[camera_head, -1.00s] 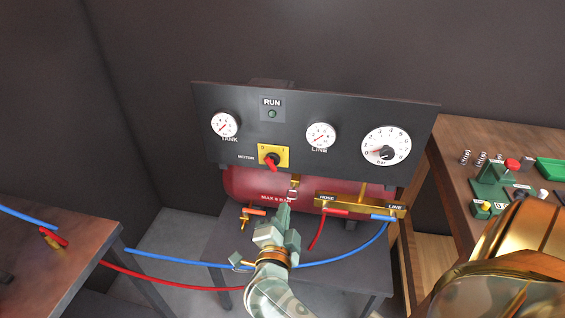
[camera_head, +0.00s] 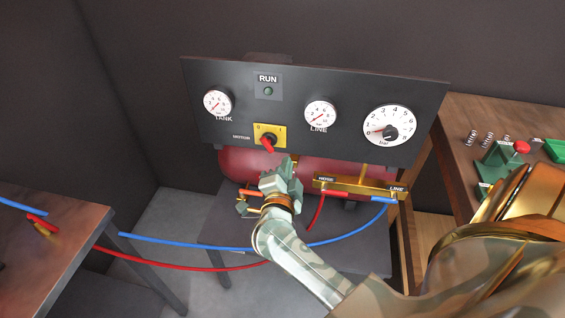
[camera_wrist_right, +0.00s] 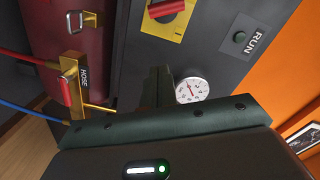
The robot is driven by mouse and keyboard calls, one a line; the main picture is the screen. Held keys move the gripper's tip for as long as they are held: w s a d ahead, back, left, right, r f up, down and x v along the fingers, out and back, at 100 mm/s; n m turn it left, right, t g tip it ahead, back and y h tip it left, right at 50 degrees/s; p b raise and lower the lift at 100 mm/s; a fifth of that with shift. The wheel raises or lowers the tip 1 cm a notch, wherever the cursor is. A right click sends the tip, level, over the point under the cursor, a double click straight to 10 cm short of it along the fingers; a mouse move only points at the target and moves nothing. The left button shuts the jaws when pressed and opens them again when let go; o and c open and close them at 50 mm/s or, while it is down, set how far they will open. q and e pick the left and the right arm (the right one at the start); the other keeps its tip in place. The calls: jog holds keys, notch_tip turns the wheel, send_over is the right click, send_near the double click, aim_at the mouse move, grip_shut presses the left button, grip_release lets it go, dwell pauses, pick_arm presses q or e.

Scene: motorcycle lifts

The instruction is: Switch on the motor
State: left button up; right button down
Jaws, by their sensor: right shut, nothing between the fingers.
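The motor switch is a red knob (camera_head: 267,144) on a yellow plate (camera_head: 270,130) marked 0 and 1, low on the dark panel. The knob sits slanted, its lower end toward the lower right; it also shows in the right wrist view (camera_wrist_right: 166,8) at the top edge. The RUN lamp (camera_head: 268,91) above it is dull green and looks unlit. My right gripper (camera_head: 287,166) is shut and empty, just below and right of the switch, apart from it. Its fingers (camera_wrist_right: 157,86) show dark in the wrist view. My left gripper is not in view.
Gauges flank the switch: tank (camera_head: 217,103), line (camera_head: 319,114) and a larger one (camera_head: 390,125). Below the panel are a red tank (camera_head: 233,161) and brass manifold (camera_head: 350,188). A red hose (camera_head: 180,267) and blue hose (camera_head: 180,242) cross to the left table (camera_head: 60,250).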

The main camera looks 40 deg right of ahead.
aim_at(268, 142)
jog(key=w+d+f+b, duration=0.1)
jog(key=w+f+b, duration=0.1)
jog(key=w, duration=0.4)
jog(key=shift+d, duration=0.35)
jog(key=shift+f, duration=0.1)
jog(key=shift+w+f+m, duration=0.1)
jog(key=shift+f+m, duration=0.05)
jog(key=shift+m, duration=0.55)
jog(key=shift+f+m, duration=0.2)
jog(key=shift+m, duration=0.4)
jog(key=m, duration=0.2)
jog(key=w+a+f+m+b, duration=0.1)
jog(key=m, duration=0.2)
jog(key=m+b, duration=0.1)
jog(key=m, duration=0.2)
jog(key=shift+w+a+f, duration=0.15)
jog(key=shift+w+f, duration=0.1)
jog(key=shift+f, duration=0.05)
